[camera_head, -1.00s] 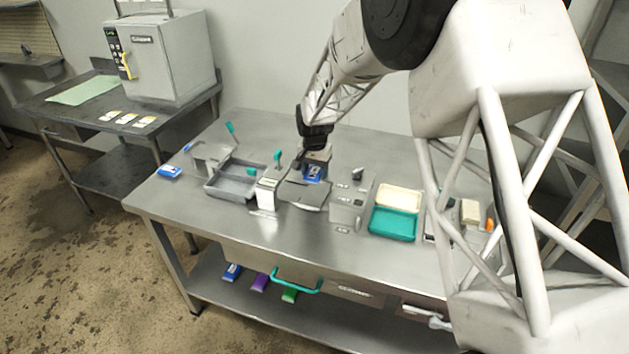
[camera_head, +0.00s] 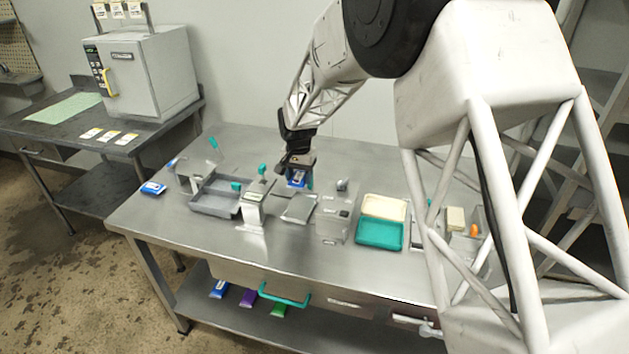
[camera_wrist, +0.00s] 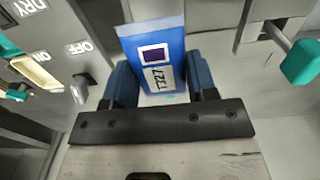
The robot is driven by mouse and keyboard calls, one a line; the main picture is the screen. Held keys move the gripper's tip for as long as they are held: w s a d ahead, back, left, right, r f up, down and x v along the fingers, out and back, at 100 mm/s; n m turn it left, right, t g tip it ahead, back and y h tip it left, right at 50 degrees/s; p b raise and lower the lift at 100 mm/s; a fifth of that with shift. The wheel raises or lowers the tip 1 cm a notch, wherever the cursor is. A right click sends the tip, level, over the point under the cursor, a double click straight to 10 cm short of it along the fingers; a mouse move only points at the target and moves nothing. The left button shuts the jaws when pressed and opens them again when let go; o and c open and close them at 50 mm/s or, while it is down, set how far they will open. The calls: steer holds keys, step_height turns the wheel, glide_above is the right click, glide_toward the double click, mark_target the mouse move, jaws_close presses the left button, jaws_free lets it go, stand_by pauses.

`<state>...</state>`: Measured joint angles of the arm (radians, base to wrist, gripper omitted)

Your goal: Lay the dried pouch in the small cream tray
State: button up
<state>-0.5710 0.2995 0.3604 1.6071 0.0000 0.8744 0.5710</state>
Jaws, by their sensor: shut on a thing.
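My gripper (camera_head: 296,170) is shut on a blue pouch (camera_head: 297,180), behind the middle of the steel bench. In the wrist view the pouch (camera_wrist: 158,60) stands upright between the two dark blue fingers. It has a white label and a dark square on its face. The small cream tray (camera_head: 384,207) lies to the right of the gripper, directly behind a teal tray (camera_head: 380,236), and looks empty. The gripper and pouch are well apart from it. Whether the pouch touches anything beneath it cannot be told.
A switch panel (camera_head: 334,218) with a knob stands between gripper and trays; ON, OFF and DRY labels show in the wrist view. A grey bin (camera_head: 215,208) and a sealer-like block (camera_head: 253,205) stand left. Another blue pouch (camera_head: 152,188) lies at the bench's left end.

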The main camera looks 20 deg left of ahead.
steer(key=shift+d, duration=0.1)
steer(key=d+n, duration=0.2)
steer(key=d, duration=0.2)
steer(key=d+r+n, duration=0.1)
steer(key=d+n, duration=0.1)
steer(key=d, duration=0.3)
steer(key=s+d+n, duration=0.1)
steer(key=d+n, duration=0.1)
steer(key=d, duration=0.2)
steer(key=shift+d+r, duration=0.15)
steer(key=shift+d, duration=0.05)
steer(key=s+d+f+n, duration=0.2)
steer(key=d+n, duration=0.2)
steer(key=d, duration=0.1)
steer(key=s+d+f+n, duration=0.2)
steer(key=s+d+n, duration=0.1)
steer(key=d, duration=0.3)
steer(key=s+d+f+n, duration=0.3)
steer(key=d+n, duration=0.2)
steer(key=d, duration=0.1)
steer(key=shift+a, duration=0.1)
glide_above(384, 211)
steer(key=shift+s+f, duration=0.35)
steer(key=shift+f, duration=0.3)
steer(key=shift+w, duration=0.15)
steer(key=shift+w+a+f, duration=0.1)
steer(key=shift+w, duration=0.15)
steer(key=shift+f, duration=1.7)
steer(key=shift+f, duration=0.15)
